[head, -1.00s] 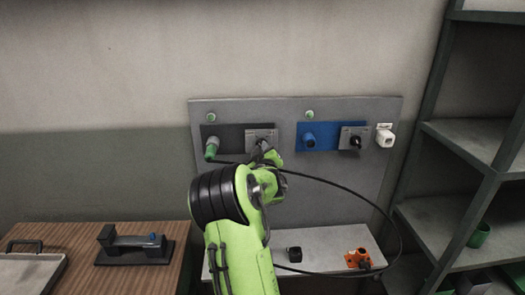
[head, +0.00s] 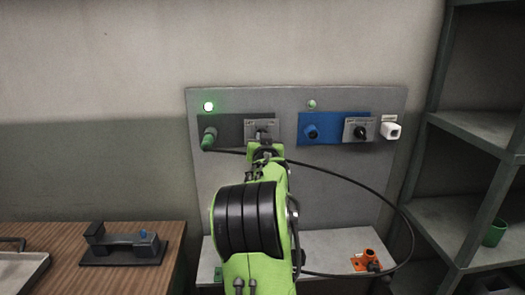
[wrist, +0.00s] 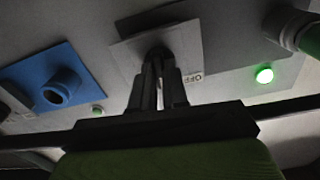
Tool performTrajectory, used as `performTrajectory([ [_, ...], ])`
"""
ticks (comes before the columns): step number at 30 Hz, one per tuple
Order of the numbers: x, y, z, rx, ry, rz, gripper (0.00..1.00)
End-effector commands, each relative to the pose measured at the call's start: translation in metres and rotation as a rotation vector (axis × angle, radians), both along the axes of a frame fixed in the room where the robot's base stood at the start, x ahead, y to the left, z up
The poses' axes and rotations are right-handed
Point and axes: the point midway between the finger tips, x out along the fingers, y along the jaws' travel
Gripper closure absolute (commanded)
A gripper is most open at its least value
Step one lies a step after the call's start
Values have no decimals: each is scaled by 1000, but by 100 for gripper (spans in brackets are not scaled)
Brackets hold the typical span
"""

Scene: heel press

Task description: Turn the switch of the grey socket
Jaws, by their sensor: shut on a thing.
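The grey socket (head: 230,124) is on the left of the wall board, with a green plug (head: 209,138) in it. Its switch plate (head: 262,124) is just to the right; the wrist view shows this plate (wrist: 190,45) with part of an "OFF" label. My gripper (wrist: 158,68) is shut on the dark switch knob (wrist: 157,51), which is mostly hidden between the fingers. In the head view my gripper (head: 263,143) is in front of the plate. The lamp (head: 208,106) above the grey socket glows bright green, also in the wrist view (wrist: 264,75).
A blue socket (head: 312,130) with its own switch (head: 360,132) and an unlit lamp (head: 311,104) is on the right, beside a white box (head: 391,131). A black cable (head: 345,180) loops across the board. An orange part (head: 367,261) lies on the ledge.

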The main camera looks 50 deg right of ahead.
Motion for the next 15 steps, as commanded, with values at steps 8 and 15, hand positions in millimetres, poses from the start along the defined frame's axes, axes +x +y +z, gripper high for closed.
performTrajectory([
  [8,0,0,-3,161,-183,-1,100],
  [15,0,0,-2,270,-304,1,100],
])
